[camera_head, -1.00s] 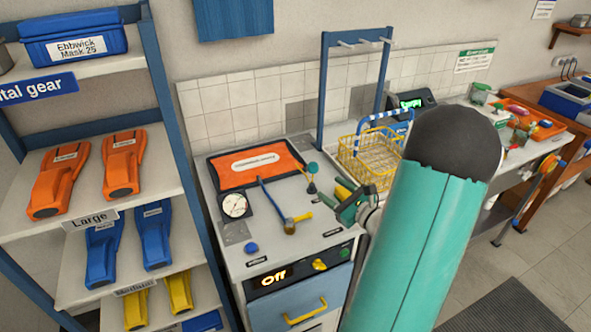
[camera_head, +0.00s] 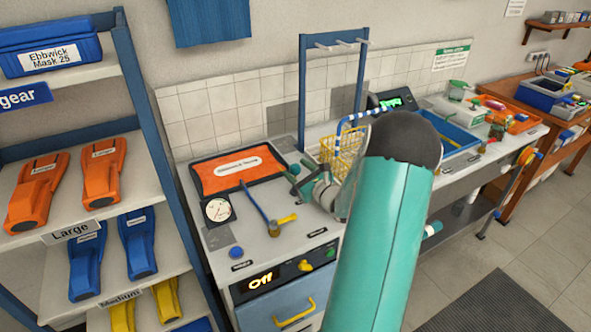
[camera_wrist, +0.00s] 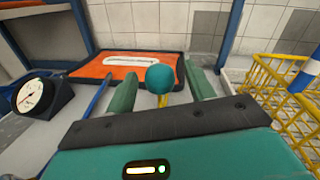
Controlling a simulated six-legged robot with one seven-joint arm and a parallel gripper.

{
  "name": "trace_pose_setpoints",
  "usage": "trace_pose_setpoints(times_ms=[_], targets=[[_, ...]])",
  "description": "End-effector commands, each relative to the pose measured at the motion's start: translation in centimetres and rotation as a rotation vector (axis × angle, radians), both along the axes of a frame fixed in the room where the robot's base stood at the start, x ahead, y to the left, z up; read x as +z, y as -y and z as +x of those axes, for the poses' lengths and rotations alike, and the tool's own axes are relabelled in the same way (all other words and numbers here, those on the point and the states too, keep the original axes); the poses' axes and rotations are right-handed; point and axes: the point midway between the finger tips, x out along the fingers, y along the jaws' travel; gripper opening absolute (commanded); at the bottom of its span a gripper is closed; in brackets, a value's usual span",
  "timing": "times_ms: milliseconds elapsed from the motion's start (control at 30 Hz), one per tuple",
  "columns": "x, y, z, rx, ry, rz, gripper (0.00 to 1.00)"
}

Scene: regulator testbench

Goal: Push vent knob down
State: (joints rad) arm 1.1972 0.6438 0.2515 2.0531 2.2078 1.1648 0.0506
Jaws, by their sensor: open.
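In the wrist view a teal ball knob (camera_wrist: 161,78) on a yellow stem stands between the two green fingers of my gripper (camera_wrist: 163,90). The fingers are spread apart, with visible room on both sides of the knob. In the head view my gripper (camera_head: 298,182) hangs over the back right of the white test bench (camera_head: 262,222), and the knob is hard to tell apart from the fingers there. A flat blue knob (camera_head: 236,252) sits at the bench's front left. The labels are too small to read, so I cannot tell which knob is the vent.
A dial gauge (camera_head: 217,210), a blue-handled lever (camera_head: 256,205) and an orange mat (camera_head: 238,170) are on the bench. A yellow wire basket (camera_wrist: 275,95) stands close on the right. A blue frame (camera_head: 303,100) rises behind. Shelves of fins (camera_head: 103,170) stand left.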

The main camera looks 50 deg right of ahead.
Motion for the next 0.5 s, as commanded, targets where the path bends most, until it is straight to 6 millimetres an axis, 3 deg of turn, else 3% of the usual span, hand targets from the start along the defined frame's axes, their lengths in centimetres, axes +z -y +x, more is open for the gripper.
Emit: trace_pose_setpoints(times_ms=[133, 400, 500], targets=[[-0.04, 0.08, 1.18, 0.001, 0.0, 0.001, 0.54], [-0.01, 0.12, 1.34, 0.001, 0.0, 0.001, 0.54], [-0.01, 0.12, 1.33, 0.001, 0.0, 0.0, 0.36]])
